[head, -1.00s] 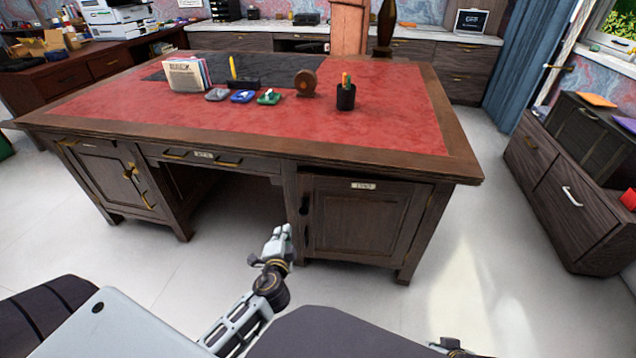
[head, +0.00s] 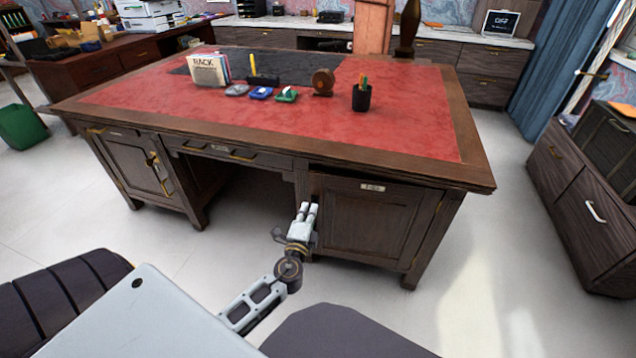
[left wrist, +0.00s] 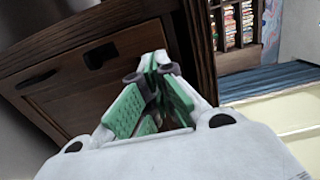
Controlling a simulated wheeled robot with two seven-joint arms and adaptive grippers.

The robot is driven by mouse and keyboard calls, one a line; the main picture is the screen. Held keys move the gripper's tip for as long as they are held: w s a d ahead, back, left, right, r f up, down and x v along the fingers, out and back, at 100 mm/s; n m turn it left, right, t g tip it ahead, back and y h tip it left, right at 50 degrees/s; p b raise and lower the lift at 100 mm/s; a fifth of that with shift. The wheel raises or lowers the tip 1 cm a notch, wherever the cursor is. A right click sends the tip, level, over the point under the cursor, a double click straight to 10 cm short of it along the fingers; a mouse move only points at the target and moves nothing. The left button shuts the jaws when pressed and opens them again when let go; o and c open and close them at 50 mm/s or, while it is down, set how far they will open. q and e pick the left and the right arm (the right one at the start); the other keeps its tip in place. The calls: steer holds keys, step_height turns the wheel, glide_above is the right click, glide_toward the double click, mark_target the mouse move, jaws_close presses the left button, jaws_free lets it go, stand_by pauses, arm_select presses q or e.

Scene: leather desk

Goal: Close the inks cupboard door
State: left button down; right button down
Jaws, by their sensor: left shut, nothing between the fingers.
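The cupboard door (head: 368,223) at the right end of the desk carries a small pale label (head: 372,187), too small to read surely. The door looks slightly ajar, with a dark gap along its left and top edges. My left gripper (head: 308,208) is at the door's left edge, fingers pointing toward the desk; I cannot tell whether it touches. In the left wrist view its green-padded fingers (left wrist: 158,62) meet at the tips with nothing held, and a dark wooden panel (left wrist: 75,92) fills the left side. My right gripper is not in view.
The desk (head: 130,98) has an open knee space left of the door and a left cupboard (head: 135,168) with brass fittings. Small items stand on its red top. Dark drawers (head: 590,195) stand at the right. The floor between is clear.

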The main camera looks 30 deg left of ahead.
arm_select(q)
steer(key=shift+w, duration=0.1)
glide_toward(319, 177)
steer(key=shift+w, duration=1)
steer(key=shift+a+x, duration=0.15)
steer(key=shift+x, duration=0.6)
steer(key=shift+a+x, duration=0.15)
steer(key=shift+x, duration=0.6)
steer(key=shift+w+a+r, duration=0.1)
steer(key=shift+w+a, duration=0.15)
steer(key=shift+w, duration=0.45)
steer(key=shift+w+a, duration=0.1)
steer(key=shift+w, duration=0.1)
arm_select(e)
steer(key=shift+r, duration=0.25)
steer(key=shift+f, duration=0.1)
